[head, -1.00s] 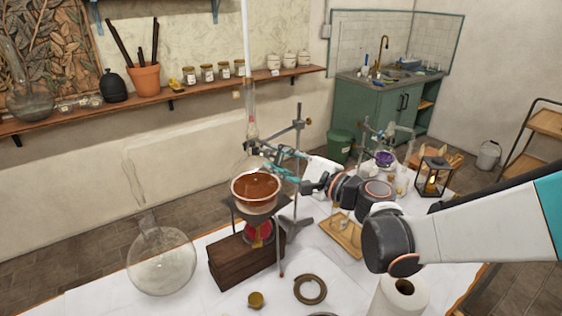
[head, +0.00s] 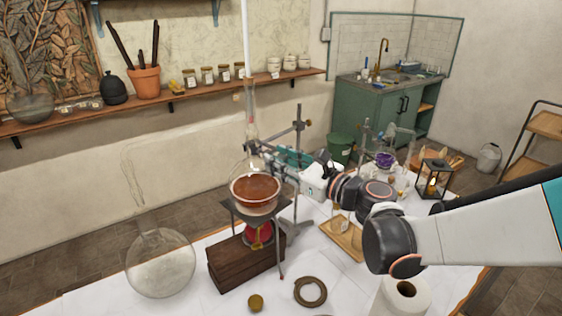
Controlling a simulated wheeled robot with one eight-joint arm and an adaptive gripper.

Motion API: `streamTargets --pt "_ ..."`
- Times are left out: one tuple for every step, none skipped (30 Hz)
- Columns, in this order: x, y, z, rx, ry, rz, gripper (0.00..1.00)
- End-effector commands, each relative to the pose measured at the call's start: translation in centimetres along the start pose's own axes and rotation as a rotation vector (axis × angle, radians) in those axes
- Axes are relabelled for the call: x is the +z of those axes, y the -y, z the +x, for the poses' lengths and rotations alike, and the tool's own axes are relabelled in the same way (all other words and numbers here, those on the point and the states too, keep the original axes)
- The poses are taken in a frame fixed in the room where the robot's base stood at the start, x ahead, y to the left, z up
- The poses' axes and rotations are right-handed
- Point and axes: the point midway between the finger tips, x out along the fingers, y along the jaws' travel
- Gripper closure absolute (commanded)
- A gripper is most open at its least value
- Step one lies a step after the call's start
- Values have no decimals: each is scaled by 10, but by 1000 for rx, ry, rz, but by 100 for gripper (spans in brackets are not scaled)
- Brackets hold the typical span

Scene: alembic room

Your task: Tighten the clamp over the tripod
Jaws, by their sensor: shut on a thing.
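The tripod (head: 239,213) stands on the white-covered table and bears a copper-coloured bowl (head: 255,202) of brown stuff. A clear long-necked flask (head: 251,126) rises from the bowl. The teal clamp (head: 291,157) reaches from the upright rod of the stand (head: 297,118) toward the flask's neck, above the tripod. My gripper (head: 272,160) is at the clamp, its dark fingers pointing left, and is shut on part of it. The gripper hides much of the clamp, so the exact gripped part and the clamp's jaws are unclear.
A wooden block (head: 245,262) and a red burner (head: 257,236) are under the tripod. A large round flask (head: 160,265) stands left. A ring (head: 310,291), a paper roll (head: 404,292) and a wooden tray (head: 341,240) lie in front and right. Glassware stands behind my arm.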

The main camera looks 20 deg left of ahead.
Motion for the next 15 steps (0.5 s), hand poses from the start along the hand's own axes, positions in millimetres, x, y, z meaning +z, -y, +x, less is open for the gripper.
streamTargets --pt "-1 -1 0 1 -2 21 94" --pt "-1 -1 0 1 -2 35 94" --pt "-1 -1 0 1 -2 53 94" --pt "-1 -1 0 1 -2 64 94" --pt "-1 -1 0 1 -2 75 94" --pt "-1 -1 0 1 -2 88 94" --pt "-1 -1 0 1 -2 96 94" --pt "-1 -1 0 1 -2 102 94" --pt "-1 -1 0 1 -2 111 94" --pt "-1 -1 0 1 -2 117 94" --pt "-1 -1 0 1 -2 121 94" --pt "-1 -1 0 1 -2 125 94" --pt "-1 -1 0 1 -2 127 94" --pt "-1 -1 0 1 -2 129 94" --pt "-1 -1 0 1 -2 131 95"
